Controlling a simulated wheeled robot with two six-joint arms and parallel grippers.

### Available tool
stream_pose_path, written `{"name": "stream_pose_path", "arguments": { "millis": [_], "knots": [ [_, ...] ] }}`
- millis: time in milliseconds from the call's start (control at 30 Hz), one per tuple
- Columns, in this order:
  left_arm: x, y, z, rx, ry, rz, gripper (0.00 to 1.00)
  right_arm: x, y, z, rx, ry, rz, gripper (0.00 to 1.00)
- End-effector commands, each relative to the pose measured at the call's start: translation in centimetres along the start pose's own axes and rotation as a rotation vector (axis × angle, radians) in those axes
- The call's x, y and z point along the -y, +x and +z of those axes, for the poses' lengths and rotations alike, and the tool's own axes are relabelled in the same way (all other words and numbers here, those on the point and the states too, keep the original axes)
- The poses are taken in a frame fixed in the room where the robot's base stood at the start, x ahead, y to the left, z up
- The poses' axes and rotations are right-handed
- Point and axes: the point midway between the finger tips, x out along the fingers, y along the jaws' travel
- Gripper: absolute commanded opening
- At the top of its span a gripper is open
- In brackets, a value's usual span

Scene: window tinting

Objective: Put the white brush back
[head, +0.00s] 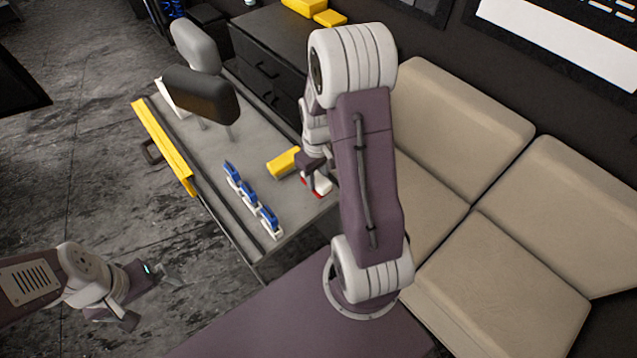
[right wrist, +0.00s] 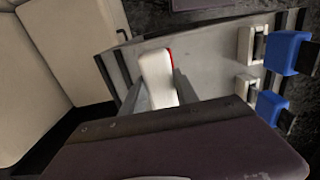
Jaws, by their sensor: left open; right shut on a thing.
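The white brush (head: 323,184), with a red edge, is at the right-hand end of the grey cart top, partly hidden by my right gripper (head: 315,178). In the right wrist view the white brush (right wrist: 157,75) sits between the two fingers of my right gripper (right wrist: 158,92), which is shut on it. A strip of red shows along its far side. I cannot tell whether the brush touches the cart top. My left gripper (head: 152,296) is open and empty over the dark floor, at the lower left of the head view.
The cart top (head: 222,148) also bears a yellow block (head: 283,162), several blue-and-white tools (head: 247,193) in a row and two headrests (head: 203,93) at the far end. A yellow bar (head: 163,146) runs along its left edge. A beige sofa (head: 465,105) stands right.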

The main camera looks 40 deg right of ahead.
Motion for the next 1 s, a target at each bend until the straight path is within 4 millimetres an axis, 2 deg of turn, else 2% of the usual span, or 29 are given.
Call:
{"name": "stream_pose_path", "arguments": {
  "millis": [200,433,833,867,900,933,1000],
  "knots": [
    [0.0,-0.1,0.0,0.0,0.0,0.0,1.0,-0.7,0.7,-0.1,0.001,-0.001,0.0,0.0],
    [0.0,-0.2,0.0,0.0,0.0,0.0,1.0,-0.7,4.3,-0.1,0.002,-0.001,-0.001,0.0],
    [0.0,0.2,0.0,0.0,0.0,0.0,1.0,-0.7,4.9,-0.1,0.0,-0.001,0.0,0.0],
    [0.0,0.1,0.0,0.0,0.0,0.0,1.0,-0.7,4.9,-0.1,0.0,-0.001,0.0,0.41],
    [0.0,0.1,0.0,0.0,0.0,0.0,1.0,-0.7,4.8,-0.1,0.0,-0.001,0.0,0.52],
    [0.0,0.1,0.0,0.0,0.0,0.0,1.0,-0.7,4.8,-0.1,0.0,-0.001,0.0,0.57],
    [0.0,0.1,0.0,0.0,0.0,0.0,1.0,-0.7,4.8,-0.1,0.0,-0.001,0.0,0.57]
  ]
}}
